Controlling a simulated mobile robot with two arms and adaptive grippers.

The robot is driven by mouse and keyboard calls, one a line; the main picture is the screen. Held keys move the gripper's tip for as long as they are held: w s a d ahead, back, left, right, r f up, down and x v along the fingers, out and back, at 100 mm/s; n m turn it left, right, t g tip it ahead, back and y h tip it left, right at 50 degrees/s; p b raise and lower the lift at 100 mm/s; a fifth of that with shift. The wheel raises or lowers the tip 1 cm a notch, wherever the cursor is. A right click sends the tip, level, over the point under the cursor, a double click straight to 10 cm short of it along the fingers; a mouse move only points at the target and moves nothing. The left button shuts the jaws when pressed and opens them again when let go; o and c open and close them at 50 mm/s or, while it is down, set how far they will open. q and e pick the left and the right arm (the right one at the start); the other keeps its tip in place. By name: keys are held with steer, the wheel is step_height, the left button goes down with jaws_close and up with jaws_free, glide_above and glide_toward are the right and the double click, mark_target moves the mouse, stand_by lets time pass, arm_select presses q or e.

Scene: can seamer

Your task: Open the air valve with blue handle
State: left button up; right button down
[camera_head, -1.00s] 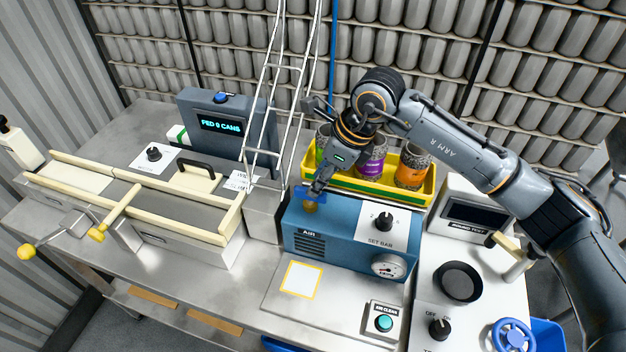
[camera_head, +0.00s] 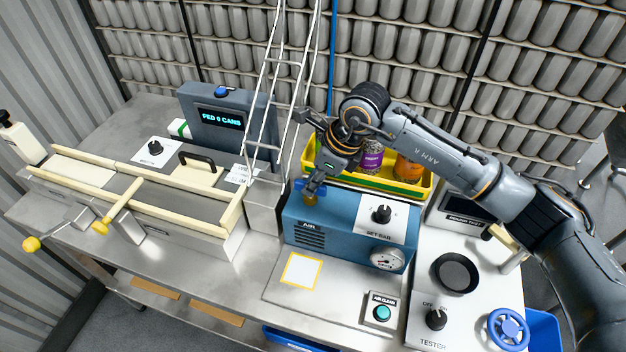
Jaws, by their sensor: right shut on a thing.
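The air valve sits on top of the blue unit marked AIR (camera_head: 330,225), at its left back corner. Its blue handle (camera_head: 299,187) shows only in part, above a brass-coloured body (camera_head: 310,201). My right gripper (camera_head: 312,188) reaches down over the valve from behind and is shut on the blue handle. Its fingers hide much of the handle, so its exact angle is hard to tell. The unit has a black SET BAR knob (camera_head: 381,214) and a round pressure gauge (camera_head: 387,259) on its front. My left gripper is not in view.
A yellow tray (camera_head: 380,186) of cans stands behind the blue unit, under my right arm. A wire can chute (camera_head: 268,100) rises close to the left of my gripper. A tester with a blue handwheel (camera_head: 508,329) stands at the right. Bench in front is mostly clear.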

steer(key=shift+f+n+b, duration=0.15)
steer(key=shift+n+b, duration=0.15)
steer(key=shift+b, duration=0.4)
steer(key=n+g+b, duration=0.1)
steer(key=n+b, duration=0.1)
steer(key=b, duration=0.1)
steer(key=n+b, duration=0.2)
steer(key=n+g+b, duration=0.1)
steer(key=n+b, duration=0.1)
steer(key=b, duration=0.1)
steer(key=shift+w+g+b, duration=0.25)
steer(key=shift+g+b, duration=0.05)
steer(key=shift+b, duration=0.05)
steer(key=shift+n+b, duration=0.4)
steer(key=shift+n, duration=0.2)
steer(key=shift+n+g+b, duration=0.5)
steer(key=shift+n+b, duration=0.05)
steer(key=shift+n, duration=0.35)
steer(key=n+h+b, duration=0.1)
steer(key=n, duration=0.1)
steer(key=shift+w+a+n+g, duration=0.1)
steer(key=shift+n+g, duration=0.3)
steer(key=shift+r+n+g+h, duration=0.2)
steer(key=shift+n+g+h, duration=0.15)
steer(key=shift+n, duration=0.85)
steer(key=shift+a+n+g+h, duration=0.1)
steer(key=shift+n+g+h, duration=0.3)
steer(key=shift+n, duration=1.1)
steer(key=shift+h, duration=0.25)
